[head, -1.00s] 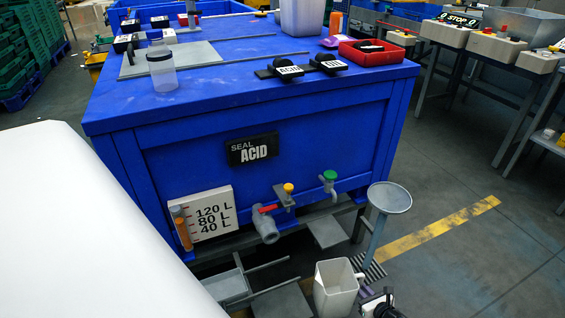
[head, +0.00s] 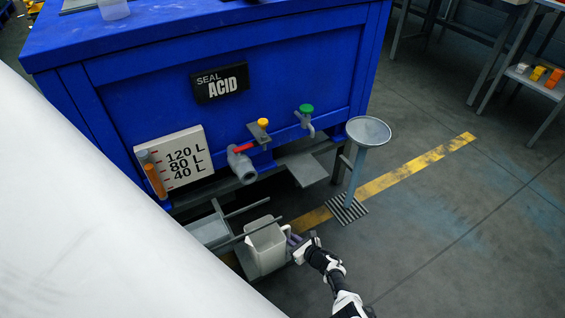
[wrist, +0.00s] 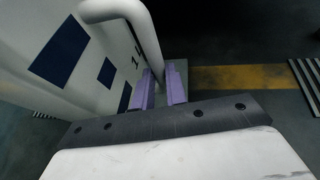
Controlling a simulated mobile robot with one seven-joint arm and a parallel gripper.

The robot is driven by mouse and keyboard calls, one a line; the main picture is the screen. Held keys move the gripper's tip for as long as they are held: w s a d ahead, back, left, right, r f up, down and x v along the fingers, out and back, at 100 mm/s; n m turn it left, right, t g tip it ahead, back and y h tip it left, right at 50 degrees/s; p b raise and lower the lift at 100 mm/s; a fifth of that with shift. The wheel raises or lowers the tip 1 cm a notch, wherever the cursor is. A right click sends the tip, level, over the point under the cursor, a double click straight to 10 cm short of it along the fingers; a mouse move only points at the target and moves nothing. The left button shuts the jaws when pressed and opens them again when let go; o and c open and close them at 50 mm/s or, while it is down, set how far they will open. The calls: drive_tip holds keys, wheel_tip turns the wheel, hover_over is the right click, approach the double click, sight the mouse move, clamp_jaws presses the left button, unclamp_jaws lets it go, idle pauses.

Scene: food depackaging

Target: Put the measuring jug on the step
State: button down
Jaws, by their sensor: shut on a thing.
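The measuring jug (head: 266,250), pale grey-white and open-topped, is held low in front of the blue tank, roughly upright with a slight tilt. My gripper (head: 294,240) is shut on its handle from the right. In the wrist view the purple fingers of my gripper (wrist: 161,88) lie on either side of the jug's handle (wrist: 150,45); dark blue marks show on the jug wall (wrist: 45,75). A low grey flat surface (head: 207,231), perhaps the step, lies left of the jug, partly behind it. Whether the jug touches it, I cannot tell.
The blue tank (head: 130,112) stands behind, with a red-handled valve (head: 243,165) and a green-knobbed tap (head: 306,117). A grey plate (head: 308,169) sits below the tap. A funnel stand (head: 368,132) rises right of the jug. Floor at the right is open.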

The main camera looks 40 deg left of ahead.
drive_tip(key=f+b+x, duration=0.1)
drive_tip(key=b+x, duration=0.3)
drive_tip(key=x, duration=0.2)
drive_tip(key=shift+b, duration=0.35)
drive_tip(key=shift+d+f, duration=0.15)
drive_tip(key=shift+f+b, duration=0.25)
drive_tip(key=shift+b, duration=0.1)
drive_tip(key=c, duration=1.4)
unclamp_jaws()
drive_tip(key=shift+r, duration=0.2)
drive_tip(key=p+v, duration=0.8)
drive_tip(key=v, duration=0.4)
drive_tip(key=shift+p, duration=0.35)
